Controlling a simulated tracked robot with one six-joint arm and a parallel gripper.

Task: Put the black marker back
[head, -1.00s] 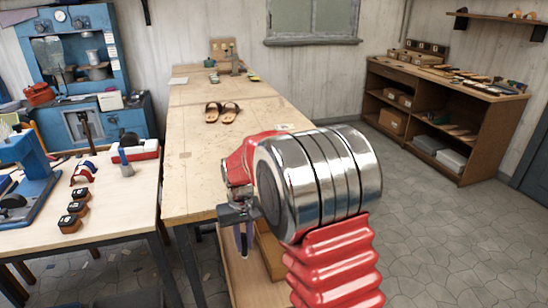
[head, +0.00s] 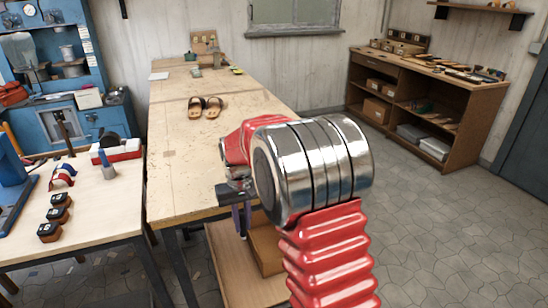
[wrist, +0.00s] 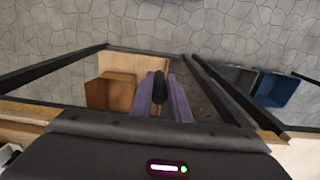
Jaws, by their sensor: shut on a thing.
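The black marker (wrist: 159,88) shows in the wrist view as a short, dark cylinder between the two purple fingers of my gripper (wrist: 160,100). My gripper is shut on it and holds it in the air, with lower shelf boards and the floor behind it. In the head view only a sliver of the purple fingers of my gripper (head: 241,220) shows, just off the near edge of the long wooden table (head: 180,180). My arm hides the rest, and I cannot make out the marker there.
Sandals (head: 206,107) lie on the long table, whose near part is clear. A left workbench (head: 100,208) carries stamp-like blocks (head: 57,215) and a red-and-white box (head: 120,151). A wooden shelf unit (head: 425,105) stands at the right wall. Tiled floor lies open between.

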